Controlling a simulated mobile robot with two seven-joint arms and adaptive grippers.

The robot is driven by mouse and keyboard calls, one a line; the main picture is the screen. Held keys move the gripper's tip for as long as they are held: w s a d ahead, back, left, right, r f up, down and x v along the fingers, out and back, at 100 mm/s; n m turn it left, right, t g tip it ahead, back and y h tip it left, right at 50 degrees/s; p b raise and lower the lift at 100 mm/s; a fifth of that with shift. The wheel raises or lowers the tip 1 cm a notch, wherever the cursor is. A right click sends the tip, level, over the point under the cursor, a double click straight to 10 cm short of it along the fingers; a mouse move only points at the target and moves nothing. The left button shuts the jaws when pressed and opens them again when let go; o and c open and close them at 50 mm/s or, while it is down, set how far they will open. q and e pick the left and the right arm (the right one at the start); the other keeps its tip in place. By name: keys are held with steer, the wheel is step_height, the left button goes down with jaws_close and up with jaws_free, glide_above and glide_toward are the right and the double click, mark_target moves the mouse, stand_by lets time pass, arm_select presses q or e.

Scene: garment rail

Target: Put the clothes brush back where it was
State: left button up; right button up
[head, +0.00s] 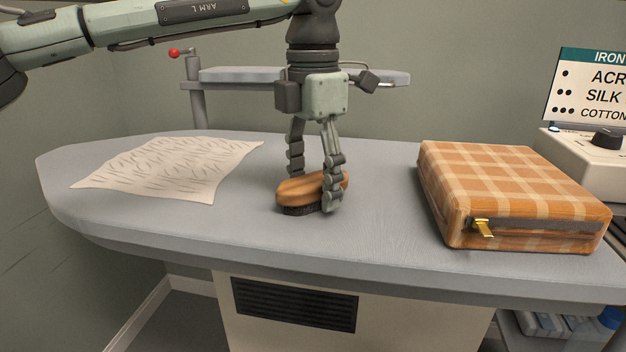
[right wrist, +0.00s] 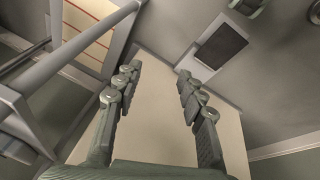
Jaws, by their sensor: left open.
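The clothes brush (head: 296,191) has a wooden back and dark bristles. In the head view it rests bristles down on the grey ironing table, near the middle. My left gripper (head: 315,188) points straight down over it, with one finger on the near side and the other behind it. The left gripper is open around the brush; whether a finger touches it I cannot tell. My right gripper (right wrist: 165,90) shows only in the right wrist view, its fingers apart with nothing between them. The brush is not in that view.
A patterned cloth (head: 172,167) lies on the table's (head: 240,230) left part. An orange checked zipped case (head: 510,195) lies to the right. A small raised board (head: 235,75) stands behind. A control box (head: 590,155) with a sign (head: 595,85) stands at far right. The table front is clear.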

mark_target(313, 179)
arm_select(q)
step_height(313, 179, up, 12)
steer(key=shift+r+p, duration=0.15)
steer(key=shift+p, duration=0.2)
arm_select(e)
steer(key=shift+x, duration=1)
steer(key=shift+a, duration=0.15)
steer(key=shift+s, duration=0.1)
